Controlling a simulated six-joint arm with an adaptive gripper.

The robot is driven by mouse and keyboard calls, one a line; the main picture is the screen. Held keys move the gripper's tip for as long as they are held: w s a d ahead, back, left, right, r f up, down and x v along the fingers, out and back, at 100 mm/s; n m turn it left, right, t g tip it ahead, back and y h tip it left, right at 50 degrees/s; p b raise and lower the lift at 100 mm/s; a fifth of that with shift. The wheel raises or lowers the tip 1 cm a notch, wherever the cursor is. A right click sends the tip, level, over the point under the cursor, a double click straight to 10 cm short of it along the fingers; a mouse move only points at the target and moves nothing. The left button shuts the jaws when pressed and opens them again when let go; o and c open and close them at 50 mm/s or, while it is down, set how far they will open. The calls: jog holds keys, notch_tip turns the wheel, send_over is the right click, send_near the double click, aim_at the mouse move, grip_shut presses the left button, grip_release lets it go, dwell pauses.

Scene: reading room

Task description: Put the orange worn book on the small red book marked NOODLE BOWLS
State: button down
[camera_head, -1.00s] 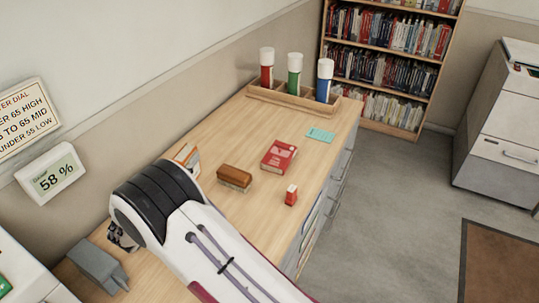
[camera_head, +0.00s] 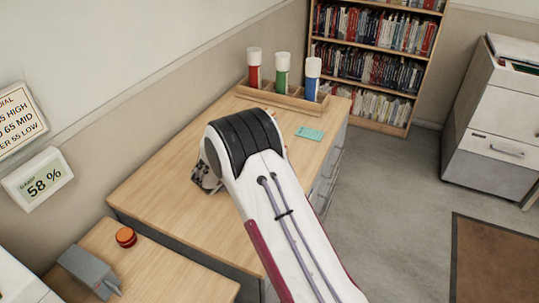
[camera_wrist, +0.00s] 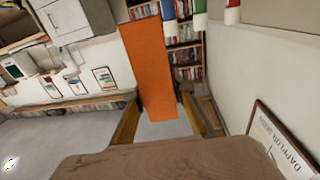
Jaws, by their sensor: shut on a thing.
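In the wrist view an orange slab, the orange worn book (camera_wrist: 148,60), stands out between the two fingers of my gripper (camera_wrist: 160,112), which is shut on it. It is clear of any surface visible there. In the head view my white arm reaches over the wooden desk, and its black joint hides the gripper's jaws and the held book. The small red book marked NOODLE BOWLS is hidden behind my arm in the head view and cannot be picked out in the wrist view.
A wooden rack (camera_head: 283,97) with red, green and blue tubes stands at the desk's far end. A teal card (camera_head: 309,133) lies nearby. An orange round thing (camera_head: 126,237) and a grey box (camera_head: 88,271) are at the near left. The left desk surface (camera_head: 150,195) is clear.

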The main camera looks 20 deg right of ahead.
jog(key=shift+n+t+y, duration=0.6)
jog(key=shift+y, duration=0.1)
jog(key=shift+w+d+f, duration=0.1)
jog(key=shift+w+d, duration=0.2)
jog(key=shift+d, duration=0.35)
jog(key=shift+w+d+r, duration=0.1)
jog(key=shift+w+d, duration=0.25)
jog(key=shift+d, duration=0.25)
jog(key=shift+w+d+f, duration=0.1)
jog(key=shift+w+d, duration=0.2)
jog(key=shift+d, duration=0.35)
jog(key=shift+f, duration=3.1)
jog(key=shift+f, duration=0.1)
jog(key=shift+f, duration=1.8)
jog(key=shift+f, duration=0.1)
jog(key=c, duration=1.7)
grip_release()
